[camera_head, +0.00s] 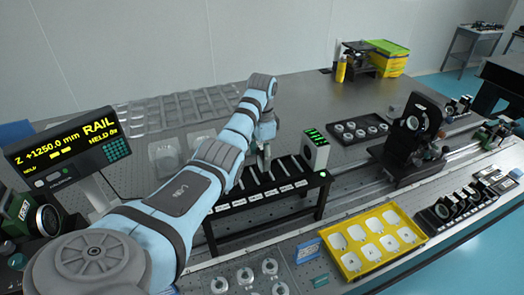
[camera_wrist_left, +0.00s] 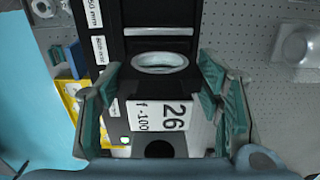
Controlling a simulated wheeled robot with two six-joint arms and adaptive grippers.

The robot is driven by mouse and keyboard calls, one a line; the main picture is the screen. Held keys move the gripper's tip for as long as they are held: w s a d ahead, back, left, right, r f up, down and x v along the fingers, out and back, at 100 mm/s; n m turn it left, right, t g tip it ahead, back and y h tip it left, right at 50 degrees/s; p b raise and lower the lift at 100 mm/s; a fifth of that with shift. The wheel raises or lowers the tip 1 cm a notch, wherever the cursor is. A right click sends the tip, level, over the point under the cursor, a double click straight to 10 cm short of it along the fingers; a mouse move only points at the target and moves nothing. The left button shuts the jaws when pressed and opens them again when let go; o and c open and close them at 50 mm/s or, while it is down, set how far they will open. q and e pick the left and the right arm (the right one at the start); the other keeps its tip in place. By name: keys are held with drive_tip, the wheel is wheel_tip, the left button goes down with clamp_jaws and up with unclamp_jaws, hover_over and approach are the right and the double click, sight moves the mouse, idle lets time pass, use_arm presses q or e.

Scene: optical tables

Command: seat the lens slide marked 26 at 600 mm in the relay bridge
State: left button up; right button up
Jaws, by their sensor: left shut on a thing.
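The lens slide marked 26, f -100 (camera_wrist_left: 146,116), is a pale plate between the teal fingers of my left gripper (camera_wrist_left: 163,98). A lens ring (camera_wrist_left: 160,62) shows just beyond its label. The relay bridge (camera_head: 265,198) is a black rack with pale slots and white labels along its front. In the head view my left gripper (camera_head: 264,148) is over the bridge, its fingers largely hidden by the arm. In the wrist view, a label (camera_wrist_left: 99,50) beside the slide seems to read 600 mm. I cannot tell whether the slide touches a slot. My right gripper is out of view.
A box with green lit text (camera_head: 316,150) stands at the bridge's right end. A yellow tray of pale plates (camera_head: 348,264) lies at the front right. A rail with a black mount (camera_head: 410,140) is right of the bridge. A RAIL display (camera_head: 66,148) stands left.

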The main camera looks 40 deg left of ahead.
use_arm(q)
drive_tip(key=shift+s+r, duration=0.1)
drive_tip(key=shift+f, duration=0.2)
drive_tip(key=o, duration=1.4)
drive_tip(key=shift+o, duration=0.4)
